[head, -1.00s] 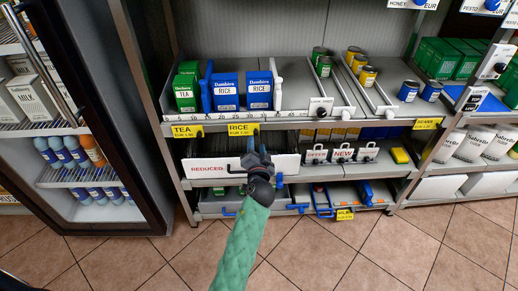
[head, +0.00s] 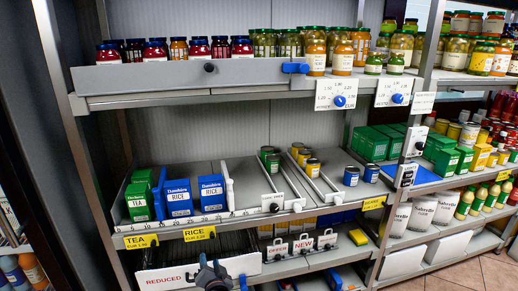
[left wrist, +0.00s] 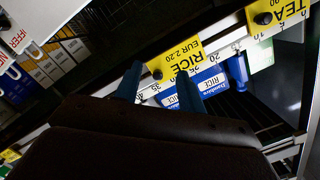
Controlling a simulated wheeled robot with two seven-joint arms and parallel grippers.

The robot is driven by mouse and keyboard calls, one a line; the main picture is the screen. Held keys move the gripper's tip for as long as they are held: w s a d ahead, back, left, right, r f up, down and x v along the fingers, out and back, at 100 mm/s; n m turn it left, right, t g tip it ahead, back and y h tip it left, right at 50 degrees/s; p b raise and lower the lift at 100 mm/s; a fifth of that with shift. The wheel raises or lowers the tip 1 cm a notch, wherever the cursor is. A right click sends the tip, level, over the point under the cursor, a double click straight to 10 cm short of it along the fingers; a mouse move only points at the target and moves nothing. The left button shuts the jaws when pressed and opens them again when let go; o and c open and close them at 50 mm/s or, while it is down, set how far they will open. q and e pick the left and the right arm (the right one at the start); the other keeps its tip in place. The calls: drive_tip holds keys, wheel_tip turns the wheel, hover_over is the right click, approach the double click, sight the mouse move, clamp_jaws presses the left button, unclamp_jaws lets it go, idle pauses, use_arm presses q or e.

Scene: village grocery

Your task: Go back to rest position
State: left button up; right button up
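My left gripper (head: 211,265) shows at the bottom edge of the head view, in front of the lower shelf and below the yellow RICE label (head: 199,233). In the left wrist view its two blue fingers (left wrist: 158,84) stand apart with nothing between them. The RICE label also shows upside down just beyond the fingertips (left wrist: 174,53). Blue rice boxes (head: 179,198) stand on the shelf above the gripper. My right gripper is in no view.
The shelf's front rail (head: 190,222) runs close above the gripper. A white REDUCED panel (head: 190,274) and OFFER and NEW signs (head: 303,245) are on the shelf below. Green tea boxes (head: 138,202) stand left of the rice. Jars (head: 316,50) fill the upper shelf.

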use_arm(q)
drive_tip(key=s+d+f+g+h+p, duration=0.1)
drive_tip(key=s+g, duration=0.3)
drive_tip(key=s, duration=0.9)
drive_tip(key=s+d+f+n+g+h+p, duration=0.1)
drive_tip(key=s+g+h+p, duration=0.3)
drive_tip(key=s, duration=1)
drive_tip(key=s+d+f+n+g+h+p, duration=0.1)
drive_tip(key=s+g, duration=0.4)
drive_tip(key=s, duration=0.8)
drive_tip(key=shift+s+d+f+h+p, duration=0.35)
drive_tip(key=shift+f+h+p, duration=0.35)
drive_tip(key=shift+f+p, duration=0.3)
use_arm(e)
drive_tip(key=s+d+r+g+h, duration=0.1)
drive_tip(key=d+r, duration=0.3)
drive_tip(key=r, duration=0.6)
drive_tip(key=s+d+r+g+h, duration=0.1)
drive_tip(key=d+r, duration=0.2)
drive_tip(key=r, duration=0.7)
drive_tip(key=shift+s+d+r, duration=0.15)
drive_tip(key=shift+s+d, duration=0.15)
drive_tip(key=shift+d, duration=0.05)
